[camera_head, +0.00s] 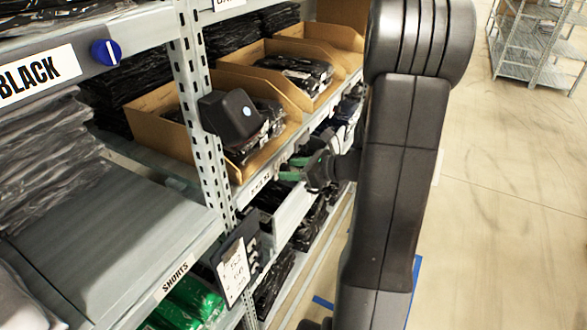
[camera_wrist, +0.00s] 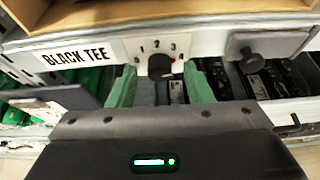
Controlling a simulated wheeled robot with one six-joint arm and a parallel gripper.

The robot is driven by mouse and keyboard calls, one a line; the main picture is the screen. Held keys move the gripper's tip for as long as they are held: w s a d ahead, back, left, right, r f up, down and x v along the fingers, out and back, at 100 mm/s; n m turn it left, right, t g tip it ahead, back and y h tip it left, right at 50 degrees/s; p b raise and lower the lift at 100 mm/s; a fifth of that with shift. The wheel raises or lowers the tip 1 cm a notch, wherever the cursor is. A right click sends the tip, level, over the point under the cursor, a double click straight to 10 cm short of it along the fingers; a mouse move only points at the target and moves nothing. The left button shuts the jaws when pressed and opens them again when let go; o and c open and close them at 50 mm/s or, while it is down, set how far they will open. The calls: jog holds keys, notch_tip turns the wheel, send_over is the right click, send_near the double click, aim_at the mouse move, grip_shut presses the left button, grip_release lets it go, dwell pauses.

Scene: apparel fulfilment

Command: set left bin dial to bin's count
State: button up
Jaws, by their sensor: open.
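In the wrist view a dark round dial (camera_wrist: 159,66) sits on a white shelf-edge strip under the numbers 1, 2 and 3. The gripper also shows in the head view (camera_head: 303,166), by the shelf edge. A cardboard bin (camera_wrist: 165,14) stands above the dial. In the head view the near cardboard bin (camera_head: 158,101) holds dark folded packs, partly hidden and hard to count.
A "BLACK TEE" label (camera_wrist: 76,55) is left of the dial. A dark knob (camera_wrist: 251,60) on a plate protrudes to the right. A blue knob (camera_head: 105,53) is on the upper left shelf edge. A clipboard (camera_head: 235,270) hangs below. The right aisle floor (camera_head: 510,190) is clear.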

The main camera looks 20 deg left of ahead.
jog(key=shift+c, duration=0.3)
jog(key=c, duration=0.9)
jog(key=shift+c, duration=0.2)
jog(key=shift+f+b, duration=0.15)
jog(key=shift+b, duration=0.45)
jog(key=n+t+b, duration=0.2)
jog(key=n+b, duration=0.1)
jog(key=b, duration=0.6)
jog(key=n+t+y+b, duration=0.1)
jog(key=n+b, duration=0.3)
jog(key=b, duration=0.6)
jog(key=s+f+n+t+b, duration=0.1)
jog(key=n+t+b, duration=0.2)
jog(key=b, duration=0.7)
jog(key=shift+n+y, duration=0.3)
jog(key=shift+n, duration=0.2)
jog(key=shift+r+n+t+b, duration=0.2)
jog(key=shift+n+t+b, duration=0.15)
jog(key=shift+b, duration=0.45)
